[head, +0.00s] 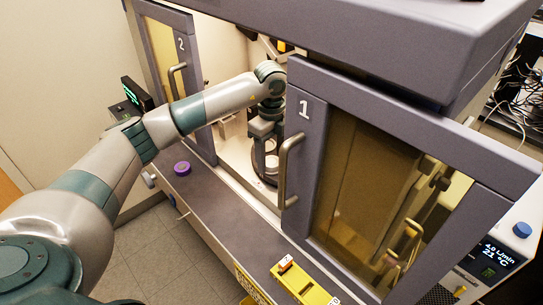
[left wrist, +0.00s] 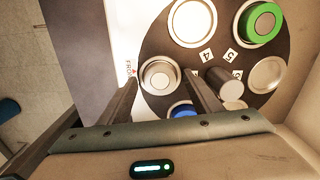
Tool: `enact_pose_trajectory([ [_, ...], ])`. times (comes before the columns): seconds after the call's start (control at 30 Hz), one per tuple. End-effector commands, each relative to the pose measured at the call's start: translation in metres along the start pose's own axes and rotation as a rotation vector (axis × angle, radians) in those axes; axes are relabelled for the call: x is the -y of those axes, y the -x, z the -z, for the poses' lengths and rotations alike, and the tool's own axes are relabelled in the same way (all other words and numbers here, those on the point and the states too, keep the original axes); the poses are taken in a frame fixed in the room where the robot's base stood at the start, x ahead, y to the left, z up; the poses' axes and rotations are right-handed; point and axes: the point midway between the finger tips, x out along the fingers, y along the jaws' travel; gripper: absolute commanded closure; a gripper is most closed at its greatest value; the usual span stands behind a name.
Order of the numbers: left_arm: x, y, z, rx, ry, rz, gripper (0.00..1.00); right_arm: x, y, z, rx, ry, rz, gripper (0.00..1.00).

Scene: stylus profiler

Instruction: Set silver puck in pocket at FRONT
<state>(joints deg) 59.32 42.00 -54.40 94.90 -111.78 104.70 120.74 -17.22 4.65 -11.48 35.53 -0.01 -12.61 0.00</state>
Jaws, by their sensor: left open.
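The silver puck (left wrist: 158,78) sits on the dark round turntable (left wrist: 228,45), in the pocket beside the FRONT label (left wrist: 130,70). My left gripper (left wrist: 162,76) is open, with one finger on each side of the puck; I cannot tell whether they touch it. In the head view my left gripper (head: 267,150) reaches down inside the machine through the opening between doors 1 and 2. My right gripper does not show.
A green puck (left wrist: 260,22) and a partly hidden blue puck (left wrist: 184,110) sit in other pockets. A grey post (left wrist: 222,82) rises near the middle. A purple puck (head: 182,168) lies on the ledge. Door 1 (head: 305,150) and its handle (head: 288,172) stand right of my arm.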

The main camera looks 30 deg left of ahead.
Motion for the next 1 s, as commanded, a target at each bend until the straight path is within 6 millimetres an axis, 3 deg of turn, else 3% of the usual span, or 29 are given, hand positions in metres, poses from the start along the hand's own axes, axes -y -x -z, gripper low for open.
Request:
enact_pose_trajectory([
  [0.3, 0.000, 0.017, 0.000, 0.001, 0.000, 0.001, 0.42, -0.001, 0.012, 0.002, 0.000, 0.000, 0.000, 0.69],
  [0.5, 0.001, 0.040, 0.000, 0.001, -0.001, 0.003, 0.42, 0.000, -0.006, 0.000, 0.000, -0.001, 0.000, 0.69],
  [0.8, 0.001, 0.080, 0.000, 0.000, 0.000, 0.002, 0.42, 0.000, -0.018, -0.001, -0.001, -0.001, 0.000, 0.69],
  [1.0, 0.000, 0.087, 0.000, 0.000, -0.001, -0.001, 0.42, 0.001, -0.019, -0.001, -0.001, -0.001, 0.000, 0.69],
])
